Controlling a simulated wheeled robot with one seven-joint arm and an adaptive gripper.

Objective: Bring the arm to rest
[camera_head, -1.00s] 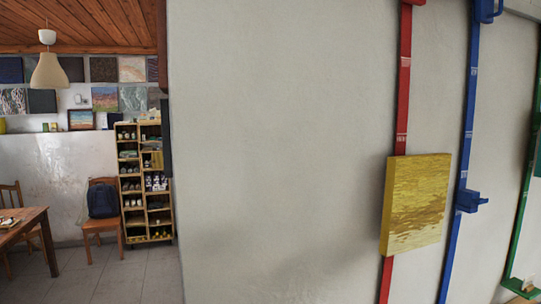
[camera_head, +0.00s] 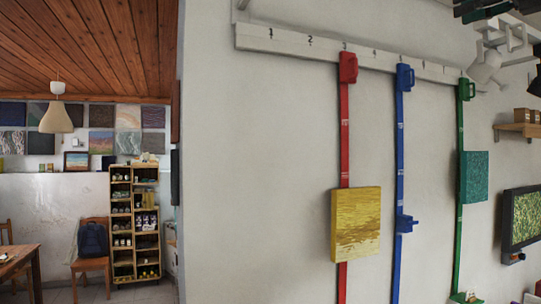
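On the pale wall (camera_head: 260,160), a white numbered rail (camera_head: 290,42) runs across the top. A red strap (camera_head: 344,130), a blue strap (camera_head: 399,150) and a green strap (camera_head: 460,130) hang from it. A yellow painting (camera_head: 356,222) hangs at the red strap, and a teal painting (camera_head: 475,177) at the green one. The blue strap carries a blue bracket (camera_head: 406,223) and no painting.
A framed screen or picture (camera_head: 523,218) and a small wooden shelf (camera_head: 526,130) are at the right. At the left are a shelf unit (camera_head: 135,220), a chair with a backpack (camera_head: 93,245), a wooden table (camera_head: 22,262) and a hanging lamp (camera_head: 56,116). Spotlights (camera_head: 488,65) sit top right.

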